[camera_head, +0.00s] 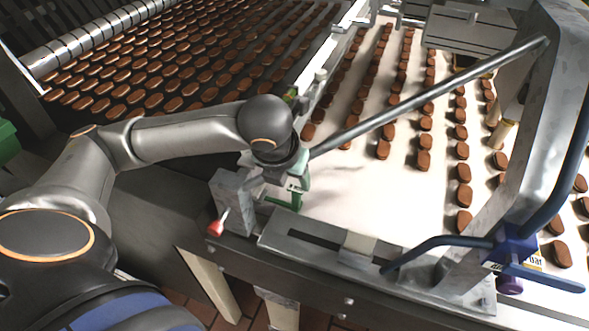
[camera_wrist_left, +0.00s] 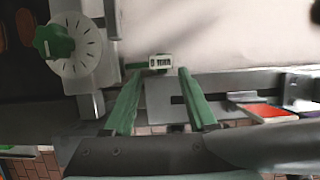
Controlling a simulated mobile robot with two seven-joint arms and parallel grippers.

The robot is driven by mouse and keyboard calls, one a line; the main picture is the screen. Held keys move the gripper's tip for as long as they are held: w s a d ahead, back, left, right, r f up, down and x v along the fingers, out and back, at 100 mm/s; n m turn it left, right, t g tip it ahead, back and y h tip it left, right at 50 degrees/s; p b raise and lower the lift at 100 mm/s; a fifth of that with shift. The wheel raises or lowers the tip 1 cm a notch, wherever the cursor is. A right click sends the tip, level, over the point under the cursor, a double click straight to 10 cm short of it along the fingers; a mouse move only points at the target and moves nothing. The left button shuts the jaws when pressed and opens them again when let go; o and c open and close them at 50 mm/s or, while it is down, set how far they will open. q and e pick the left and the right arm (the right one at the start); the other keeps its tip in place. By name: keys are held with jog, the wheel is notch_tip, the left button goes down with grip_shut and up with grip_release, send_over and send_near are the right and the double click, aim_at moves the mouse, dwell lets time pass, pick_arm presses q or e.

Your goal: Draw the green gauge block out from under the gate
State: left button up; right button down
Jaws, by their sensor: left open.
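The green gauge block (camera_wrist_left: 160,66) shows in the left wrist view as a small block with a pale label reading what looks like "8 mm". It lies at the edge of the pale belt, between the tips of my left gripper's two green fingers. My left gripper (camera_wrist_left: 161,76) is open, with a finger on each side of the block; I cannot tell whether either touches it. In the head view my left gripper (camera_head: 290,190) reaches down at the belt's near corner, and the block cannot be made out there. I cannot make out the gate clearly.
A dial with a green knob (camera_wrist_left: 55,42) stands left of the fingers. A grey slotted rail (camera_head: 320,243) runs along the belt's near edge. A red-tipped lever (camera_head: 215,228) sticks out at the corner. Brown biscuits lie in rows on the pale belt (camera_head: 350,200).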

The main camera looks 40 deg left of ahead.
aim_at(299, 193)
pick_arm(q)
jog(key=b+x, duration=0.1)
jog(key=x, duration=0.8)
jog(key=shift+w+f, duration=0.2)
jog(key=shift+f, duration=0.15)
grip_shut()
jog(key=shift+d, duration=0.15)
jog(key=shift+w+d+r+p, duration=0.1)
jog(key=shift+w+d+p, duration=0.2)
jog(key=shift+d+p, duration=0.55)
jog(key=shift+w+d+p, duration=0.25)
jog(key=shift+d+p, duration=0.2)
jog(key=shift+d, duration=0.8)
jog(key=shift+w+d+p, duration=0.15)
jog(key=shift+d, duration=0.45)
jog(key=shift+w+d+p, duration=0.15)
jog(key=shift+d, duration=0.45)
